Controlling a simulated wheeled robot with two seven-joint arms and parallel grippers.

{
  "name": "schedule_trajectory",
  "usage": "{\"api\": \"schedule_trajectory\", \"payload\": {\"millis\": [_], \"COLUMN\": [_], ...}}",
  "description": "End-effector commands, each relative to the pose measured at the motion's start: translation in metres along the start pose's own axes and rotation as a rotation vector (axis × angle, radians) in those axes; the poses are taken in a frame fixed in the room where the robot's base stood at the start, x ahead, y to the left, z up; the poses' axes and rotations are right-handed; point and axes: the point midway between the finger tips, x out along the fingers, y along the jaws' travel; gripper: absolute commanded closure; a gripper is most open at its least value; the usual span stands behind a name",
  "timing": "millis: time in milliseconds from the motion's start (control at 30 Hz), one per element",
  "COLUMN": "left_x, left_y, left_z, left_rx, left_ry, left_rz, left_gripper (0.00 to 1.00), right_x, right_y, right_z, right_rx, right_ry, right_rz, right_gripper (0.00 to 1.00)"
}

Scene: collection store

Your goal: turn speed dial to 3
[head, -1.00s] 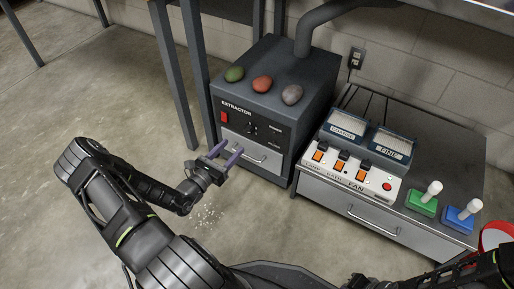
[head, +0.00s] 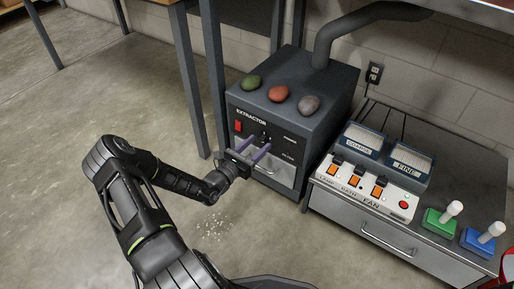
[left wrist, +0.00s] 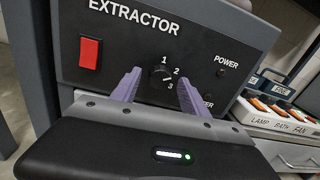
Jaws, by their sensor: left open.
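The extractor (head: 305,98) is a dark grey box with a black front panel. Its speed dial (left wrist: 161,73) is a small black knob with the marks 1, 2 and 3 beside it in the left wrist view; its exact setting is too small to tell. In the head view the dial (head: 264,136) is partly hidden by my gripper. My left gripper (head: 260,146) is open in front of the panel. Its purple fingers (left wrist: 158,88) stand on either side of the dial in the left wrist view; I cannot tell whether they touch it. My right gripper is not in view.
A red switch (left wrist: 89,53) is left of the dial. Several stones, including a red one (head: 278,93), lie on the extractor. A fan switch box (head: 368,186), sieves, and green (head: 440,222) and blue (head: 483,239) blocks stand on the cabinet at right.

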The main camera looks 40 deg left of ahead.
Motion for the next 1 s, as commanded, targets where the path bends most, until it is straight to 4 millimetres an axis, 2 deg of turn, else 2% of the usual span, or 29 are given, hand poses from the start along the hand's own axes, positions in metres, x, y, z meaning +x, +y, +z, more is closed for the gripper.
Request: {"api": "schedule_trajectory", "payload": {"millis": [267,900,1000], "left_x": [0.0020,0.0016,0.0016], "left_y": [0.0003,0.0001,0.0001], "left_z": [0.0005,0.0002,0.0002], "left_rx": [0.000,0.000,0.000], "left_ry": [0.001,0.001,0.001], "left_rz": [0.001,0.000,0.000], "left_gripper": [0.47,0.99,1.00], "right_x": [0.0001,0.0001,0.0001], "right_y": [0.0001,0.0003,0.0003], "right_z": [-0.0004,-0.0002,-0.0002], "right_rx": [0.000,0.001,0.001], "right_ry": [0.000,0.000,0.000], "right_rz": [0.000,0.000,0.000], "right_gripper": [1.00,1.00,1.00]}}
